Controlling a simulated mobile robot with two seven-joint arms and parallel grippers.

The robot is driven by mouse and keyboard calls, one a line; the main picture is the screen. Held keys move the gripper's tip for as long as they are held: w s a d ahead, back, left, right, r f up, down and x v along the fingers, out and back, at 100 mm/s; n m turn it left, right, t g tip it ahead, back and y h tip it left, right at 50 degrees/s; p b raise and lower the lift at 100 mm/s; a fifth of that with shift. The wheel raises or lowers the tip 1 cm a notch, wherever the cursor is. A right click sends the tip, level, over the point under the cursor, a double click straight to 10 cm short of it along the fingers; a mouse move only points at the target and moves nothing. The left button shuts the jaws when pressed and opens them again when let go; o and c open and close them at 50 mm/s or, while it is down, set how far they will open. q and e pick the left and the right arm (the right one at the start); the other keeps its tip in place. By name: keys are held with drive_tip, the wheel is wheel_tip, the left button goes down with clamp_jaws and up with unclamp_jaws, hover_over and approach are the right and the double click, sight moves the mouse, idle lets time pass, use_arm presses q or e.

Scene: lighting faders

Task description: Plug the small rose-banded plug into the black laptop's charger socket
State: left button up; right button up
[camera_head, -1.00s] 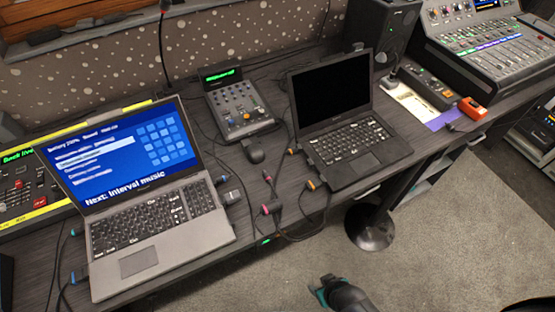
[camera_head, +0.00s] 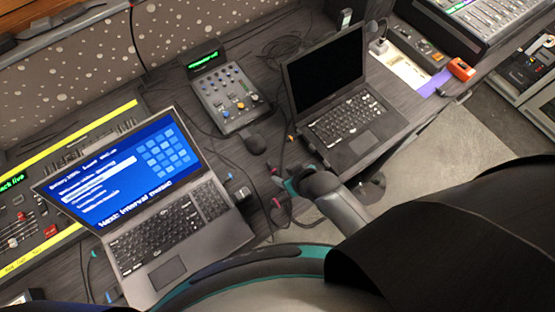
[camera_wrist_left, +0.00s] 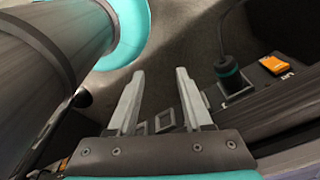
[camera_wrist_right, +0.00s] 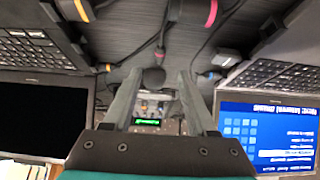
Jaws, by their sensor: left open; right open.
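The black laptop (camera_head: 345,120) stands open right of centre in the head view; its charger socket is too small to make out. My right gripper (camera_head: 284,180) is low over the table between the two laptops. In the right wrist view my right gripper (camera_wrist_right: 160,80) is open and empty. A small plug with a rose band (camera_wrist_right: 160,50) lies just beyond its fingertips; its band also shows in the head view (camera_head: 275,171). A bulkier black connector with a pink-red band (camera_wrist_right: 211,12) lies nearby. My left gripper (camera_wrist_left: 158,75) is open and empty, away from the plugs.
A grey laptop (camera_head: 180,228) with a blue screen stands to the left. A mouse (camera_head: 255,144) and a small mixer (camera_head: 230,102) are behind the plugs.

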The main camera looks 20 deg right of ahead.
sight(275, 171)
drive_tip(key=b+x, duration=0.1)
drive_tip(key=b, duration=0.1)
drive_tip(key=b+x, duration=0.1)
drive_tip(key=x, duration=0.1)
drive_tip(key=shift+s+d+f+b, duration=0.1)
drive_tip(key=shift+s+f+b, duration=0.05)
drive_tip(key=shift+s+b, duration=0.15)
drive_tip(key=b+x, duration=0.4)
drive_tip(key=shift+w+f, duration=0.25)
drive_tip(key=shift+w, duration=0.1)
drive_tip(key=shift+w+f+b, duration=0.3)
drive_tip(key=shift+b, duration=0.05)
use_arm(q)
wheel_tip(275, 171, down, 9)
drive_tip(key=s, duration=0.2)
drive_tip(key=shift+s+d+r, duration=0.15)
drive_tip(key=shift+d+r, duration=0.05)
drive_tip(key=shift+d, duration=0.2)
use_arm(e)
drive_tip(key=shift+a, duration=0.2)
use_arm(q)
drive_tip(key=shift+s, duration=0.1)
use_arm(e)
drive_tip(key=shift+c, duration=1.4)
clamp_jaws()
use_arm(q)
drive_tip(key=shift+s+a, duration=0.15)
drive_tip(key=shift+s, duration=0.05)
drive_tip(key=shift+r, duration=0.1)
